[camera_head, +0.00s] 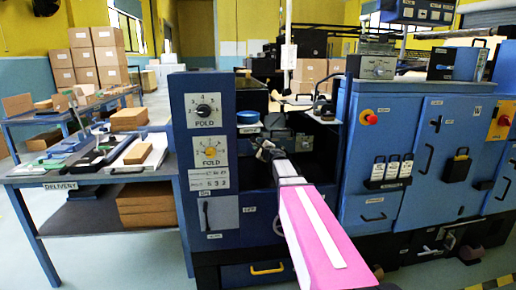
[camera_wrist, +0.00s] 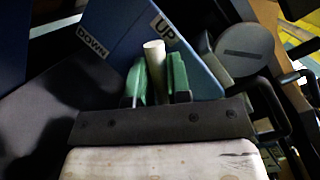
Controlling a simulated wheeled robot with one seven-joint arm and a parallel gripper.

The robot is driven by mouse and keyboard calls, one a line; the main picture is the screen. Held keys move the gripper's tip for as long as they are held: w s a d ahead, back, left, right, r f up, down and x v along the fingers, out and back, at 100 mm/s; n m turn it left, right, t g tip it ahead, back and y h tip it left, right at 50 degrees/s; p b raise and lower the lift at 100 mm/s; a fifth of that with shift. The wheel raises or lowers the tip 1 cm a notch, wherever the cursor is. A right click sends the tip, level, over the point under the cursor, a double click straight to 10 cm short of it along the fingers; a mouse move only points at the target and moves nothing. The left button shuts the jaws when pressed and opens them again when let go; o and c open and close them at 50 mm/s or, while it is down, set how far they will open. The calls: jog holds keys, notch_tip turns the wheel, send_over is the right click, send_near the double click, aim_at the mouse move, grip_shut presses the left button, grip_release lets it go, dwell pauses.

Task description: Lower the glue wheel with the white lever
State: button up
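The white lever (camera_wrist: 154,54) shows in the wrist view as a short pale rod standing between the two green fingers of my gripper (camera_wrist: 157,82). The fingers press close on both its sides, with its tip sticking out beyond them. The lever is on the side of the UP label (camera_wrist: 164,30) on a blue plate; the DOWN label (camera_wrist: 93,42) is further left. In the head view my gripper (camera_head: 264,152) reaches into the machine's recess, and the lever cannot be made out there. I cannot identify the glue wheel for certain.
A grey round part (camera_wrist: 245,48) with a dark slot sits right of the lever. The blue FOLD panel (camera_head: 206,130) stands left of my arm, and a blue cabinet (camera_head: 398,150) stands right. The delivery table (camera_head: 60,180) is at the left.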

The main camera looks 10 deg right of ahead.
grip_shut()
jog(key=shift+n, duration=0.3)
jog(key=n, duration=0.1)
jog(key=f+n+g, duration=0.1)
jog(key=n, duration=0.1)
jog(key=shift+a+h, duration=0.3)
jog(key=shift+d+f+n+g+h, duration=0.1)
jog(key=shift+f+n+g+h, duration=0.3)
jog(key=shift+n, duration=0.85)
jog(key=shift+d+f+n+g+h, duration=0.15)
jog(key=shift+f+n+h, duration=0.5)
jog(key=shift+n, duration=0.65)
jog(key=shift+a+f+n+g+h, duration=0.1)
jog(key=shift+f+n+g+h, duration=0.4)
jog(key=shift+n, duration=0.75)
jog(key=shift+d+r, duration=0.1)
jog(key=shift+r, duration=0.05)
jog(key=o, duration=0.7)
grip_release()
